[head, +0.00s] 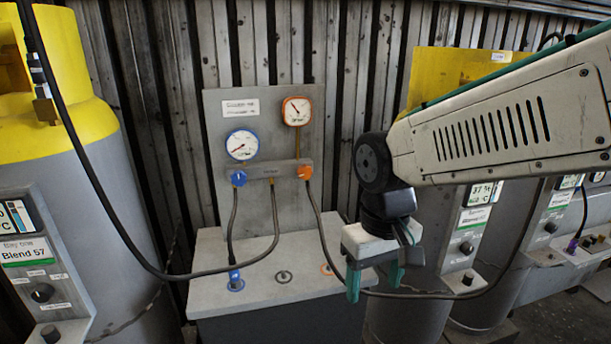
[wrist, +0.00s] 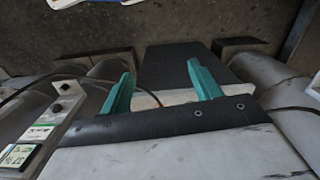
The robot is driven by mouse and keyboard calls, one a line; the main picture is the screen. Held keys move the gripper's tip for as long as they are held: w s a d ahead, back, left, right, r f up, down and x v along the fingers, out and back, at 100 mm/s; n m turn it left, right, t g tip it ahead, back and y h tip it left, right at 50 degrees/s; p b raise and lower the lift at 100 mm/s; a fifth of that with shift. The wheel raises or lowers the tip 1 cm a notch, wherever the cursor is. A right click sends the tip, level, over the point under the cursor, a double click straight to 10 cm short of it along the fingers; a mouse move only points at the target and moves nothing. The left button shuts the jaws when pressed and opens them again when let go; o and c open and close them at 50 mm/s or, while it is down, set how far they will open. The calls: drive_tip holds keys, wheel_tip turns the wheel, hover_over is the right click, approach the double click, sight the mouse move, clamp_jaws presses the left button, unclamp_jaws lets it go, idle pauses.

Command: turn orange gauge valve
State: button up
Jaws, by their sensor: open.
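The orange valve knob (head: 305,172) sits at the right end of a small grey manifold block on the panel. The orange-rimmed square gauge (head: 296,111) is above it, joined by a thin pipe. A blue valve knob (head: 239,178) sits at the left end, below the blue-rimmed round gauge (head: 242,145). My gripper (head: 378,280) points down, to the right of and below the orange knob, in front of the panel's right side. Its teal fingers are spread and empty, as the wrist view (wrist: 158,92) also shows. The knob is not visible in the wrist view.
A grey bench (head: 270,292) stands below the panel, with a blue hose fitting (head: 234,280) on it. Dark hoses hang from the manifold; one passes close behind my gripper. A yellow-topped tank (head: 60,130) stands left, and further tanks stand right.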

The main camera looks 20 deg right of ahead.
drive_tip(key=w+f+m+t, duration=0.1)
drive_tip(key=w+f+t, duration=0.1)
drive_tip(key=w+f, duration=0.3)
drive_tip(key=w+f+t, duration=0.1)
drive_tip(key=w+f, duration=0.2)
drive_tip(key=w, duration=0.5)
drive_tip(key=m+t+h, duration=0.3)
drive_tip(key=m+t, duration=0.1)
drive_tip(key=t, duration=1.1)
approach(305, 174)
drive_tip(key=w, duration=0.5)
drive_tip(key=w+d, duration=0.1)
drive_tip(key=w, duration=0.3)
drive_tip(key=shift+w+d+f, duration=0.15)
drive_tip(key=shift+w+d, duration=0.2)
drive_tip(key=shift+w, duration=0.05)
drive_tip(key=c, duration=1)
